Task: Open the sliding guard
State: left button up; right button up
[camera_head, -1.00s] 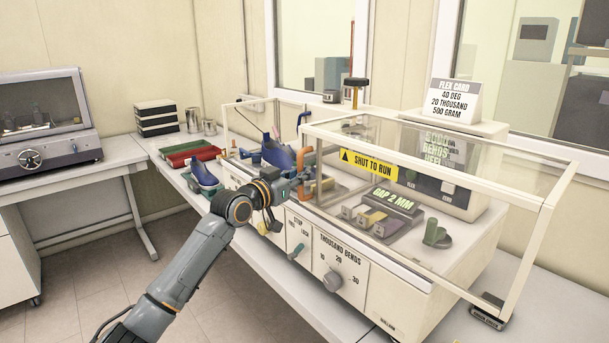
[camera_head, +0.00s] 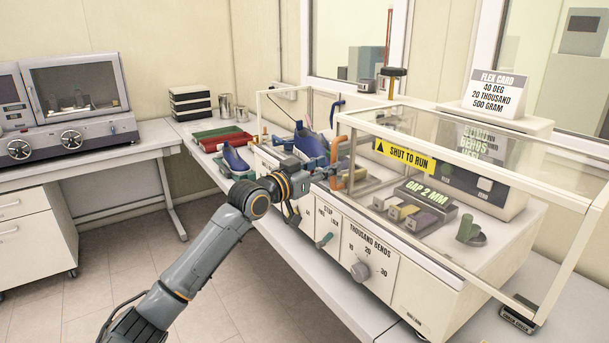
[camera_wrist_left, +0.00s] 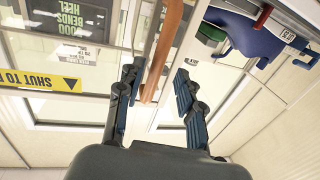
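The sliding guard is a clear box with a cream frame (camera_head: 478,117) and a yellow "SHUT TO RUN" label. It stands over the right part of the bench machine (camera_head: 420,285), its right end reaching past the machine's body. Its orange handle (camera_head: 337,162) is at the guard's left end; it also shows in the left wrist view (camera_wrist_left: 166,45). My left gripper (camera_head: 322,172) is at the handle. In the wrist view its fingers (camera_wrist_left: 155,92) are apart, with the handle between them, closer to the left finger. Contact cannot be told. My right gripper is out of view.
A blue shoe (camera_head: 311,146) is in the machine's left part, left of the guard. Another blue shoe (camera_head: 234,158) and red and green trays (camera_head: 220,140) lie further left. A flex card (camera_head: 497,93) stands on top. A small black block (camera_head: 516,318) is by the guard's right end.

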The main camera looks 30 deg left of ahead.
pick_arm(q)
jog(key=s+a, duration=0.2)
jog(key=s, duration=0.7)
jog(key=shift+w, duration=0.1)
